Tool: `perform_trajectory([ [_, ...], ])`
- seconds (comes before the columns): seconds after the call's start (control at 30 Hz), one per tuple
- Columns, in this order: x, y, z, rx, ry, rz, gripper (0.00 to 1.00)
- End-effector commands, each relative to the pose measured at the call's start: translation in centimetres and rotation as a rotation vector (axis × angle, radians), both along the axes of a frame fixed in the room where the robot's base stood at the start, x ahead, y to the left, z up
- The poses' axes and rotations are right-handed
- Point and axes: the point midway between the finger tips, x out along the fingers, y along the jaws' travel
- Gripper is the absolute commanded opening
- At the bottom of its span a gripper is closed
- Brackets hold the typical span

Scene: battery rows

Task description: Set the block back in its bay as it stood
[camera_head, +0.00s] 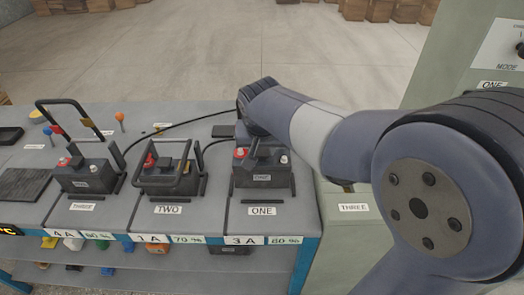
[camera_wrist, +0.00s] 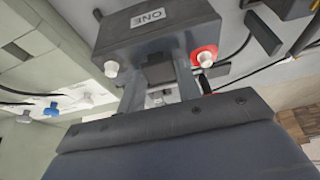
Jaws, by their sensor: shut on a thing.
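The dark grey block (camera_head: 263,170) labelled ONE is at the bay marked ONE (camera_head: 262,211), the rightmost on the bench. It has a red-collared terminal at the left and a pale one at the right in the head view. In the wrist view the block (camera_wrist: 158,38) fills the top, with its label turned over. My gripper (camera_wrist: 160,88) is shut on the block's top middle, between the terminals.
Block TWO (camera_head: 167,180) and block THREE (camera_head: 86,178) stand to the left; TWO's handle frame is low, THREE's is raised. Black cables (camera_head: 185,122) run along the back. A pale green cabinet (camera_head: 350,240) stands right. A shelf below holds small coloured items.

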Motion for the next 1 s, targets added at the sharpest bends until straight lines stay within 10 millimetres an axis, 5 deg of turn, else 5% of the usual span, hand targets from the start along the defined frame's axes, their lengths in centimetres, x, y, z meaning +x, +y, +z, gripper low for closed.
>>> perform_trajectory([
  [0.3, -0.1, 0.0, -2.7, 0.000, -0.001, 0.001, 0.00],
  [0.83, -0.1, 0.0, -3.5, 0.001, -0.003, 0.000, 0.00],
  [0.87, -0.2, 0.0, -3.7, -0.002, 0.005, -0.001, 0.35],
  [1.0, -0.2, 0.0, -3.6, -0.002, 0.005, -0.001, 0.46],
])
